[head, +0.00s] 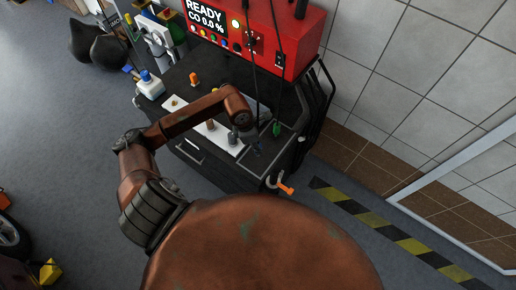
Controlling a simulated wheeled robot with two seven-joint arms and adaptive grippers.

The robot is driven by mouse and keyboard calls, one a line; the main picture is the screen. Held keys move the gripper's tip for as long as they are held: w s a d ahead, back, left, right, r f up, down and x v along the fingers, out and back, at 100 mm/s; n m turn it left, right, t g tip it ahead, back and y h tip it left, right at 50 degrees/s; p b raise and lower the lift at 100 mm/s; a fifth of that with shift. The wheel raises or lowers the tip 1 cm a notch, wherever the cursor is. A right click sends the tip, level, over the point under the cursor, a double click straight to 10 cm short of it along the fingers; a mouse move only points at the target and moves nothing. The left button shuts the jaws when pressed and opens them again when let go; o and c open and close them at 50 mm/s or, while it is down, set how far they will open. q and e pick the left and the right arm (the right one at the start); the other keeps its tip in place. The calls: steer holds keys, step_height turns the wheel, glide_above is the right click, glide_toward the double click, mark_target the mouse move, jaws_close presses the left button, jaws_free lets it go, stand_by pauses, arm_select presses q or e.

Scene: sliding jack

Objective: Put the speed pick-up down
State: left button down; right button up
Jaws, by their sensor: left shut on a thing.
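My left gripper (250,138) is at the end of the copper-coloured arm, over the right part of the dark cart top. It points down and away from the camera, so its fingers show only as a small dark shape. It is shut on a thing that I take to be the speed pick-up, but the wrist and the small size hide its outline. I cannot tell whether it touches the cart top. A white mat (196,124) lies on the cart top, with small upright items on it, partly under my forearm. My right gripper is not in view.
The red tester (262,32) with its lit display stands at the back of the dark cart (190,152), cables hanging down in front. A blue-capped white bottle (149,84), an orange item (194,79) and a green item (276,129) are nearby. An orange-ended hook (286,189) sticks out at the front.

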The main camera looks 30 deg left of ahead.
arm_select(q)
steer(key=shift+w+f, duration=0.3)
steer(key=shift+f, duration=0.2)
steer(key=shift+a+p+x, duration=0.2)
steer(key=shift+p+x, duration=0.15)
steer(key=shift+x, duration=0.8)
steer(key=shift+s+a+f, duration=0.1)
steer(key=shift+s+f, duration=0.1)
steer(key=shift+f, duration=0.1)
steer(key=shift+f, duration=0.1)
steer(key=c, duration=1.7)
jaws_free()
